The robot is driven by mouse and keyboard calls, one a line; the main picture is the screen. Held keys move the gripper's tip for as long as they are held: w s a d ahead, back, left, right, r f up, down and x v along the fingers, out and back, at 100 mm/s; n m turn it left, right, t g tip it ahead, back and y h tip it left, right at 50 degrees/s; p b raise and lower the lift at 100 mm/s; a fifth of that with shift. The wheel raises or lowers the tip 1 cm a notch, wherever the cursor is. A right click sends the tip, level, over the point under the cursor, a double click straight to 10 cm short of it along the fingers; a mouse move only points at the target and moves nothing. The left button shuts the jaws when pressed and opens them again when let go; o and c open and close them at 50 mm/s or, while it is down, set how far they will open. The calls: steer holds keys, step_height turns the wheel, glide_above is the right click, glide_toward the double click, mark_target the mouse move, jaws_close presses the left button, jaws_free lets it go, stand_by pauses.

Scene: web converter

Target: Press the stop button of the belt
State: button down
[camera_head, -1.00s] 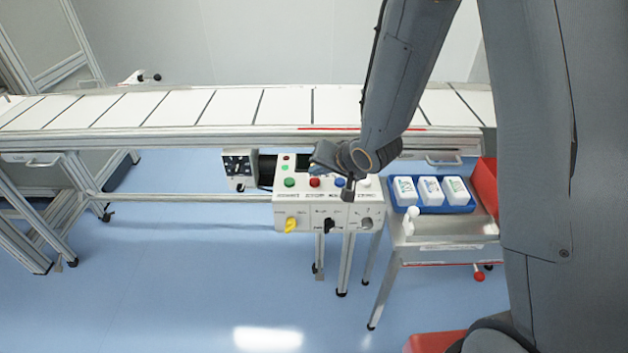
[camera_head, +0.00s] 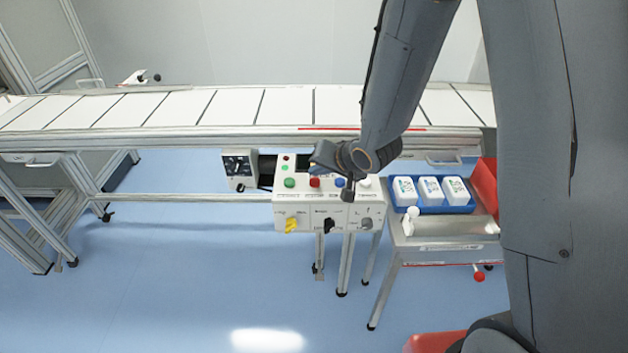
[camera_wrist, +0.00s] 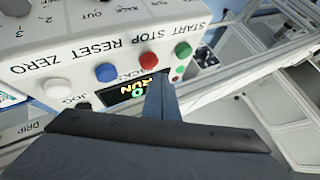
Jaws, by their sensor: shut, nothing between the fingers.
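The white control box (camera_head: 290,213) under the belt carries a row of buttons. The red stop button (camera_head: 315,182) sits between the green start button (camera_head: 289,183) and the blue reset button (camera_head: 340,184). In the wrist view the red button (camera_wrist: 148,60), under the printed word STOP, is fully visible. My gripper (camera_head: 347,194) is shut and empty, over the right part of the box in the head view. In the wrist view its fingertips (camera_wrist: 159,80) appear beside the lit display (camera_wrist: 130,91) reading RUN, close to the red button in the picture. I see no contact with the button.
The belt (camera_head: 230,106) runs behind the box. A blue tray (camera_head: 448,209) with white bottles stands on a small table at the right.

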mark_target(318, 183)
steer(key=shift+f, duration=0.1)
stand_by(0.3)
steer(key=shift+f, duration=0.35)
steer(key=shift+f+b, duration=0.4)
steer(key=shift+f, duration=0.25)
stand_by(0.8)
steer(key=shift+r, duration=0.2)
steer(key=shift+r+p, duration=0.9)
steer(key=shift+p, duration=0.2)
step_height(318, 183, up, 5)
steer(key=p, duration=0.5)
stand_by(0.5)
